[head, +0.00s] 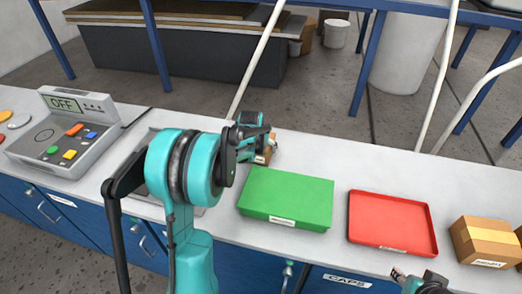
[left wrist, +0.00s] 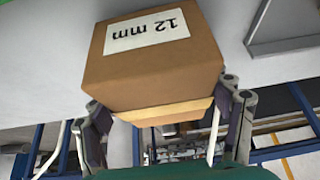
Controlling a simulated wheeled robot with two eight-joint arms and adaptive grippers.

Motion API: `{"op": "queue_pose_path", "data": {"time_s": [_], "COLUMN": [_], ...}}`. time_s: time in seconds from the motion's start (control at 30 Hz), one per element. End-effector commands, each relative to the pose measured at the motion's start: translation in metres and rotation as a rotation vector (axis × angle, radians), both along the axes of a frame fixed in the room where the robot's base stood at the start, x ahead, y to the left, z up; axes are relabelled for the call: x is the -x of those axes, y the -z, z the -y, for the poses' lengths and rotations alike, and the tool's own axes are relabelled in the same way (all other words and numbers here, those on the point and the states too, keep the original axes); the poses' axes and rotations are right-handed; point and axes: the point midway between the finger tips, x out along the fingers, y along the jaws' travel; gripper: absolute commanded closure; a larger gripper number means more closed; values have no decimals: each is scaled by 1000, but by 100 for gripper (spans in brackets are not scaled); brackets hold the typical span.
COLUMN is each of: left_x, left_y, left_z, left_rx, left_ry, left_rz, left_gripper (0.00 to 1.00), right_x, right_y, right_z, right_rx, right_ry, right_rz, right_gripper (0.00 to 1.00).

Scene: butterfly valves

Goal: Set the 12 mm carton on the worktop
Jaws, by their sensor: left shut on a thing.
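The 12 mm carton (left wrist: 152,72) is a brown box with a white "12 mm" label, upside down in the left wrist view. My left gripper (left wrist: 161,96) is shut on it, with one finger on each side. In the head view the left gripper (head: 256,140) is over the worktop (head: 345,160), behind the green box. Only a small brown part of the carton (head: 266,155) shows there; my gripper hides the rest. I cannot tell whether the carton touches the worktop. My right gripper (head: 425,284) is partly in view at the bottom edge; its jaws are unclear.
A green box (head: 287,197) and a red tray (head: 391,222) stand on the worktop, with a brown carton (head: 487,241) at the right. A grey device with a display reading OFF (head: 66,135) is at the left. Worktop behind the red tray is clear.

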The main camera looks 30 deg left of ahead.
Motion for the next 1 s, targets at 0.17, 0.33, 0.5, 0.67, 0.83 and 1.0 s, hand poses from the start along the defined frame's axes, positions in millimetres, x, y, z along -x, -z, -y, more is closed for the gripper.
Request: {"op": "queue_pose_path", "data": {"time_s": [0.17,0.33,0.5,0.67,0.83,1.0], "left_x": [-1,-1,0,0,0,4], "left_y": [9,8,11,11,10,-2], "left_z": [0,0,0,0,0,2], "left_rx": [-1,-1,0,0,0,0], "left_ry": [0,0,0,0,0,0], "left_rz": [2,2,0,0,0,0], "left_gripper": [83,83,5,2,2,2], "right_x": [0,0,0,0,0,0], "right_y": [4,4,5,5,5,-1], "right_z": [0,0,0,0,0,0], "right_rx": [0,0,0,0,0,0], "right_ry": [0,0,0,0,0,0], "right_rz": [0,0,0,0,0,0], "right_gripper": [60,60,60,60,60,60]}}
